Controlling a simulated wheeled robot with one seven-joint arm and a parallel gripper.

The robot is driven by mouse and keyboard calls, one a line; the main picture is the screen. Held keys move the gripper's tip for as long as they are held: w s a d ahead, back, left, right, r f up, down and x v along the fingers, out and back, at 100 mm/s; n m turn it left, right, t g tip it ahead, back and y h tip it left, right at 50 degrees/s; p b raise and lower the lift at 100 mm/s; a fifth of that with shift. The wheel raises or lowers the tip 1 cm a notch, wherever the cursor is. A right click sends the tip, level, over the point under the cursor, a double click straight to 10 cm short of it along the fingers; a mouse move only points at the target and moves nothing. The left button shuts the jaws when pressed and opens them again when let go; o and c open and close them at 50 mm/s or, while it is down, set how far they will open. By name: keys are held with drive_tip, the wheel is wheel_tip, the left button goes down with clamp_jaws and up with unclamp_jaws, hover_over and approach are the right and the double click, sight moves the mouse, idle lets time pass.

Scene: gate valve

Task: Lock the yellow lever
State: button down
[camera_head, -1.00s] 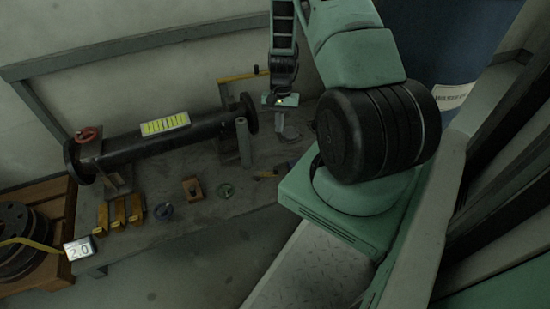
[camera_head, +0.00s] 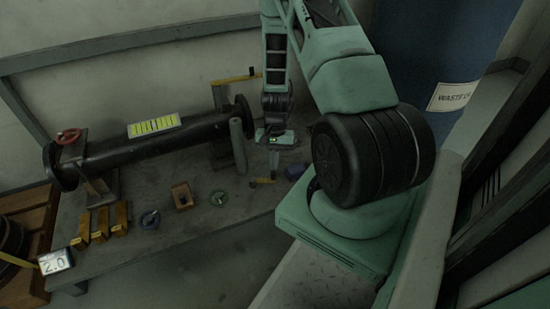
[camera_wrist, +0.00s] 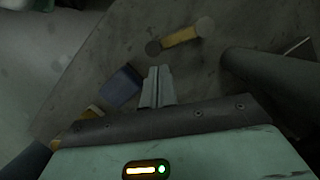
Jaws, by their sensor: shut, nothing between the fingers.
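A yellow lever (camera_head: 235,79) with a dark knob at its right end sticks out behind the right end of the black pipe (camera_head: 140,147) in the head view. My gripper (camera_head: 273,170) is to the right of and below it in the picture, apart from it, pointing down over the table. In the wrist view my gripper (camera_wrist: 158,75) has its fingers together with nothing between them. The yellow lever is not clearly visible in the wrist view. A yellow-handled piece (camera_wrist: 180,37) lies on the table beyond the fingertips; it also shows in the head view (camera_head: 262,180).
A grey upright cylinder (camera_head: 238,145) stands close left of my gripper. A blue box (camera_head: 296,171) lies on the table (camera_head: 225,215). Several yellow blocks (camera_head: 100,225) and a small brown box (camera_head: 181,195) stand further left. A blue barrel (camera_head: 420,50) is behind my arm.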

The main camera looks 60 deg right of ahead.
drive_tip(key=shift+s+a, duration=0.15)
drive_tip(key=shift+a, duration=0.05)
